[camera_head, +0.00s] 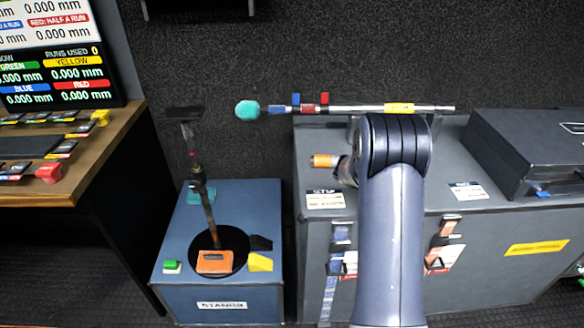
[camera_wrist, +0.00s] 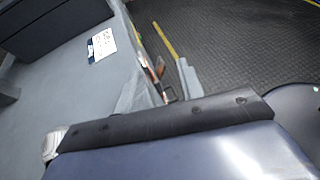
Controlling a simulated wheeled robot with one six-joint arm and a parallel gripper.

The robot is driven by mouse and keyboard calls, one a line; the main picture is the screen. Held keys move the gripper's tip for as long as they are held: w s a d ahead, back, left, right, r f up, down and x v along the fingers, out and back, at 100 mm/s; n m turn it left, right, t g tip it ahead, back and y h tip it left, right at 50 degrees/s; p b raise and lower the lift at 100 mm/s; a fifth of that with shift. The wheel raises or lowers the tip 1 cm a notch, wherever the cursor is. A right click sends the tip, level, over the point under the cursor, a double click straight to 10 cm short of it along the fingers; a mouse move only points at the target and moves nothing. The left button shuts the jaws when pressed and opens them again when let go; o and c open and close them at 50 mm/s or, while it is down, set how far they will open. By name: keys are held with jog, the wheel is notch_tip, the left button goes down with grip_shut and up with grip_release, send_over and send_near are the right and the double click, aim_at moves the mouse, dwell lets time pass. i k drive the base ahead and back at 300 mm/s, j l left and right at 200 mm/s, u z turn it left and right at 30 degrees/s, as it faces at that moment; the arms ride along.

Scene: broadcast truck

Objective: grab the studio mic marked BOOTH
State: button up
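I cannot read the word BOOTH anywhere, so I cannot tell which thing is the studio mic. A long pole (camera_head: 365,108) with a teal foam end (camera_head: 247,109) lies level above the grey cabinet, with blue, red and yellow bands. A short orange-ended cylinder (camera_head: 324,161) shows on the cabinet top, partly hidden behind my arm. My arm covers the middle of the cabinet in the head view. My gripper's fingers show in neither view.
The blue box (camera_head: 222,305) labelled STANDS supports the stand. The grey cabinet (camera_head: 470,225) has straps on its front and a dark case (camera_head: 530,150) on its right. A desk (camera_head: 75,185) with a screen (camera_head: 60,55) stands at left. The wrist view shows open dark floor (camera_wrist: 235,45).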

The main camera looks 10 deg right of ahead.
aim_at(316, 162)
jog(key=i+j+u, duration=0.3)
jog(key=i+j, duration=0.5)
jog(key=i, duration=0.15)
